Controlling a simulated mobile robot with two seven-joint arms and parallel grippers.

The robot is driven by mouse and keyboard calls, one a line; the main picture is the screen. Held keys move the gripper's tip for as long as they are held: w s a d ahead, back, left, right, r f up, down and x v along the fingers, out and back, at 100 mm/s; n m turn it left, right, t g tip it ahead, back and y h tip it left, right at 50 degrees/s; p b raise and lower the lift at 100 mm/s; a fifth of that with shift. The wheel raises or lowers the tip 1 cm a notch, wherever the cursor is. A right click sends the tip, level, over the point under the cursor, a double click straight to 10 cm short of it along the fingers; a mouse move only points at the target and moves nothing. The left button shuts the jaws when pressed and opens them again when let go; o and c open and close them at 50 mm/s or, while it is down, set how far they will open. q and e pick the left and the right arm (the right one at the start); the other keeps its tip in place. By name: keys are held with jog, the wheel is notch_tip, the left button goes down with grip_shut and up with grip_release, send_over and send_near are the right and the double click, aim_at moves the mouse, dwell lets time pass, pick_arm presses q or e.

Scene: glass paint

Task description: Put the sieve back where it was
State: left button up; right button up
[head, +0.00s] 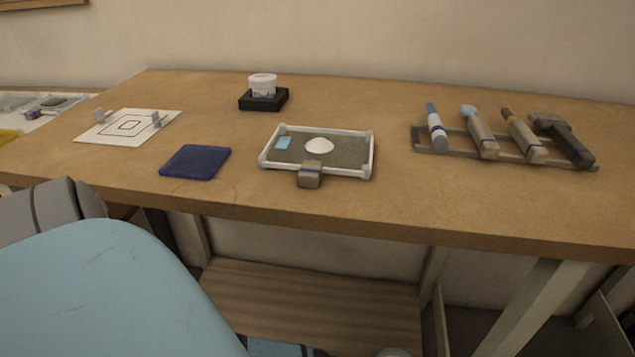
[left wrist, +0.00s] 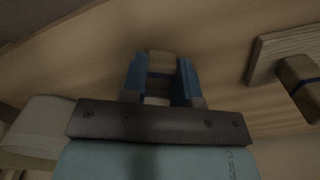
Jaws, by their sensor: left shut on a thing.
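My left gripper (left wrist: 161,88) shows in the left wrist view. Its two blue fingers are shut on a small tan, block-like piece (left wrist: 162,60). Most of the held thing is hidden, so I cannot tell whether it is the sieve. No thing in the head view is clearly the sieve. A white-rimmed tray (head: 371,157) with a grey floor holds a white mound (head: 319,146) and a light blue piece (head: 283,142). My right gripper is not in view.
A rack (head: 450,156) with several tools lies at right on the wooden table (head: 440,215). A dark blue mat (head: 195,162), a black holder (head: 277,103) with a white jar (head: 263,84), and a marked paper sheet (head: 98,134) lie left. Bare tabletop separates tray and rack.

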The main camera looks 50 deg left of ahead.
pick_arm(q)
jog(key=shift+f, duration=0.3)
dwell(0.5)
jog(key=o, duration=1)
notch_tip(320, 180, up, 7)
jog(key=p, duration=0.4)
jog(key=shift+f, duration=0.1)
notch_tip(320, 180, up, 7)
jog(key=p, duration=0.4)
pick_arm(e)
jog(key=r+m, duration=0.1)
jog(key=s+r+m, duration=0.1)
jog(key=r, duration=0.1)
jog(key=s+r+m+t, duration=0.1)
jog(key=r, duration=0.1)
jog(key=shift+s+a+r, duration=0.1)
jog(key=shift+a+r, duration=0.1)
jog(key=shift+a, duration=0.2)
pick_arm(q)
jog(key=shift+s, duration=0.1)
